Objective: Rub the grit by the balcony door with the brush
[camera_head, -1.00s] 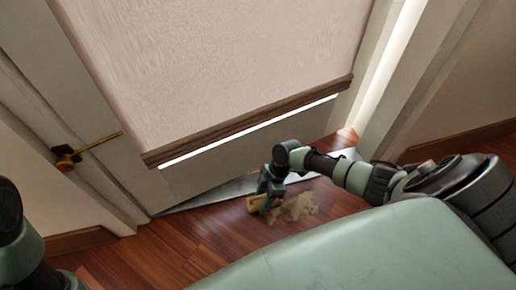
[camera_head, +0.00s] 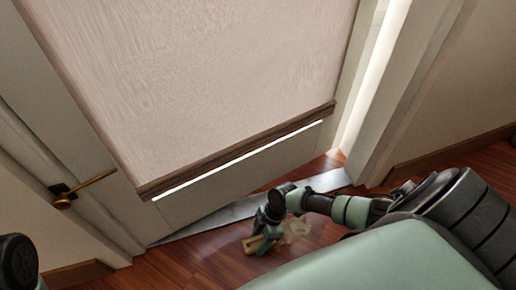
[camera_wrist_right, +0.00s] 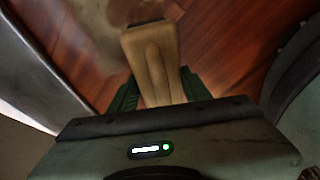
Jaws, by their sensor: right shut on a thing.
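My right gripper (camera_head: 264,236) is shut on the brush (camera_head: 255,244), a pale wooden block held low at the floor. In the right wrist view the brush (camera_wrist_right: 153,50) sticks out between the green fingers. The grit (camera_head: 295,230) is a beige, faint patch on the wood floor, just right of the brush and partly behind my right arm. A blurred beige patch (camera_wrist_right: 92,28) also shows in the wrist view, at the brush's left. The balcony door (camera_head: 205,75) is a large pale panel behind. My left gripper is out of view.
A grey metal threshold strip (camera_head: 225,217) runs along the door's foot, close behind the brush. A brass handle (camera_head: 88,188) is at the left. A white door frame (camera_head: 395,95) stands at the right. Open wood floor (camera_head: 165,270) lies left of the brush.

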